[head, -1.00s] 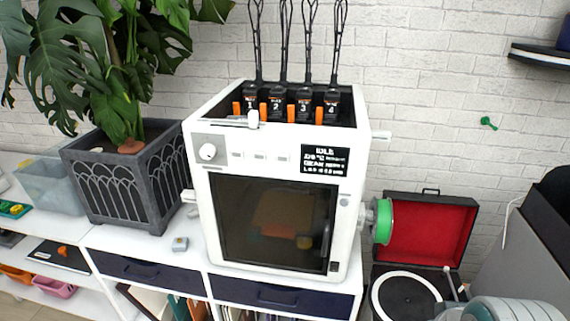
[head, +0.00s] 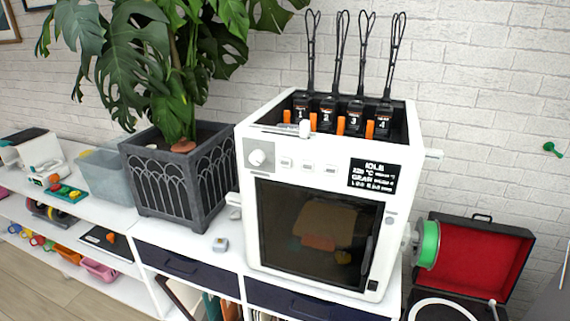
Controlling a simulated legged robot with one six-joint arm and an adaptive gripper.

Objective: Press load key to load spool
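A white 3D printer (head: 246,220) stands upright on the white cabinet, its dark glass door (head: 315,240) shut. On its front top panel are a round knob (head: 257,158), several small light keys (head: 308,165) in a row, and a black display (head: 375,175) that reads IDLE. The key labels are too small to read, so I cannot tell which is the load key. A green spool (head: 429,245) sits on the printer's right side. Several numbered black units with orange tabs (head: 341,125) stand in the open top. My gripper is not in view.
A grey planter (head: 180,185) with a large plant stands left of the printer. An open red-lined record player case (head: 485,262) is at the right. The space before the printer's front looks clear.

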